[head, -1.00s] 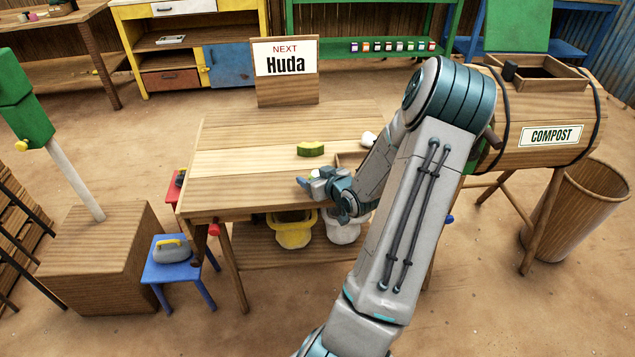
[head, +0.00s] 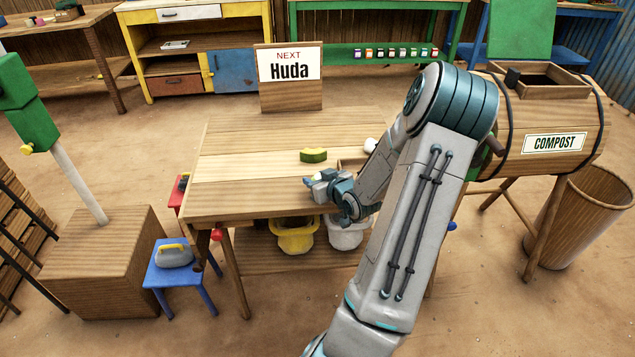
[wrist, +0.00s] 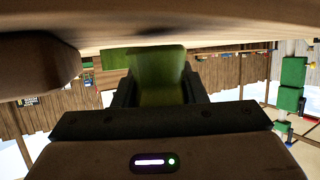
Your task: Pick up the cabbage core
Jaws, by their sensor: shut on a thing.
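My gripper (head: 312,181) is low over the front part of the wooden table (head: 240,165) in the head view. In the wrist view its dark fingers are shut on a green, blocky piece, the cabbage core (wrist: 157,75), with one finger on each side. The core's far end is hard to make out against the dim background. In the head view the held piece is too small and too hidden by the gripper to tell clearly.
A yellow-green rind piece (head: 313,155) lies on the table behind my gripper. A white item (head: 371,145) and a wooden tray (head: 350,164) are partly hidden by my arm. Yellow (head: 295,237) and white (head: 346,235) buckets are below. A compost barrel (head: 555,115) stands at right.

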